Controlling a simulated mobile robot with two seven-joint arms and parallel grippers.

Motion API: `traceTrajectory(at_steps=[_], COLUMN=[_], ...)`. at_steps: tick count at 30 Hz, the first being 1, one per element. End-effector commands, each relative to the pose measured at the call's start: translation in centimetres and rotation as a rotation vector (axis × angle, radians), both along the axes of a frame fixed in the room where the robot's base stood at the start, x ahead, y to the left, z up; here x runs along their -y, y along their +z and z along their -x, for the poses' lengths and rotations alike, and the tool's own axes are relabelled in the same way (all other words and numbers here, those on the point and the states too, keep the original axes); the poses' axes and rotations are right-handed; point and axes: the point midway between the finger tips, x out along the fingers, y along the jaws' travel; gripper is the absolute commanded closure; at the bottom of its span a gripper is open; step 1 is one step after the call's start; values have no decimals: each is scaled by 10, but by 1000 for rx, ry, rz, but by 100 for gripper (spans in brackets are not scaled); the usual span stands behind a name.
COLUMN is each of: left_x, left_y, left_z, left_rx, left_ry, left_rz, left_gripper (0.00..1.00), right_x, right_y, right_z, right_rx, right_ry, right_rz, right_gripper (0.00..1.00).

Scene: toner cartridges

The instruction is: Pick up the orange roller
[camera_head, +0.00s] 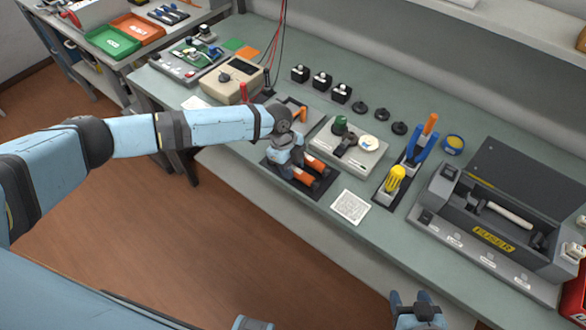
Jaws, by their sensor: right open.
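Two orange cylinders, likely rollers, lie on a dark mat (283,176) at the front of the bench: a nearer one (303,176) and a farther one (317,163). Both have dark ends on the right. My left gripper (287,167) is low over the mat at their left ends and hides those ends. I cannot tell whether its fingers touch or hold either cylinder. My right gripper (416,308) is open and empty at the bottom edge, in front of the bench and away from the mat.
A beige meter (232,80) stands behind my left forearm. The front bench strip beside the card is clear.

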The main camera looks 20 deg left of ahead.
Motion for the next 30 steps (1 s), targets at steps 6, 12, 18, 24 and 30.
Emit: traceTrajectory(at_steps=[6,12,18,24,30], left_x=[0,0,0,0,0], left_y=[0,1,14,51,111], left_z=[0,0,-1,-1,-1], left_rx=[0,1,2,4,5], left_ry=[0,0,2,0,-1], left_rz=[0,0,2,3,2], left_gripper=[95,95,95,95,95], right_x=[1,1,2,2,2], right_y=[0,0,-1,-4,-8], right_z=[0,0,0,-1,-1], right_rx=[0,0,0,2,1], right_ry=[-1,-3,-3,-2,-1], right_rz=[1,2,2,2,2], right_gripper=[41,41,41,41,41])
